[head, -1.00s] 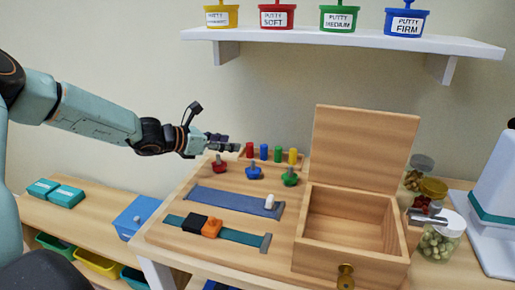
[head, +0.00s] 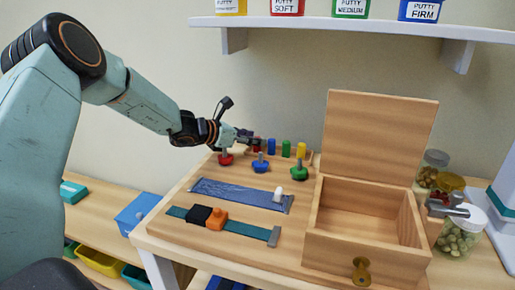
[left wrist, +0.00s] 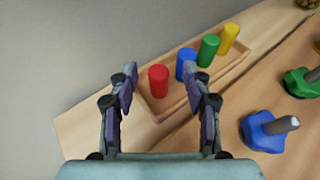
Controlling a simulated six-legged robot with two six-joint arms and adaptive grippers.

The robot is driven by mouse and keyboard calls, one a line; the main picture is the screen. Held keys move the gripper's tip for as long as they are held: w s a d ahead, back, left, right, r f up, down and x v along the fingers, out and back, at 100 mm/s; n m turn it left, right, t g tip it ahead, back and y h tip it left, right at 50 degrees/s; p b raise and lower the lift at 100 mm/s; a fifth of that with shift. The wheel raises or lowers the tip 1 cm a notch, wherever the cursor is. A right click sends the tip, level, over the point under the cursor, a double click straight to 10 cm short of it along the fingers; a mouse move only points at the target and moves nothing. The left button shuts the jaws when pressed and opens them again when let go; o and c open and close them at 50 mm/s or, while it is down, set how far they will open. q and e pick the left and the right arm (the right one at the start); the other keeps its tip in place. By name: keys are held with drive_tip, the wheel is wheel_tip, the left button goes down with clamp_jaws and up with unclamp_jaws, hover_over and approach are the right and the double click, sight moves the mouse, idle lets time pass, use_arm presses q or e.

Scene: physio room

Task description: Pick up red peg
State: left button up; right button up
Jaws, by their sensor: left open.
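The red peg (left wrist: 158,80) stands upright at one end of a row of pegs in a wooden tray (left wrist: 165,104). In the left wrist view it shows between the two open fingers of my left gripper (left wrist: 165,82), nearer the left finger, with no visible contact. In the head view my left gripper (head: 244,137) is at the back left of the board and partly hides the red peg (head: 257,145).
Blue (left wrist: 186,63), green (left wrist: 208,50) and yellow (left wrist: 229,38) pegs stand beside the red one. Red (head: 226,158), blue (head: 260,163) and green (head: 299,170) knobs stand in front. An open wooden box (head: 370,225) is to the right; jars (head: 457,235) stand beyond it.

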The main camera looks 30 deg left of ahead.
use_arm(q)
drive_tip(key=shift+a, duration=0.15)
drive_tip(key=shift+c, duration=0.6)
drive_tip(key=c, duration=0.8)
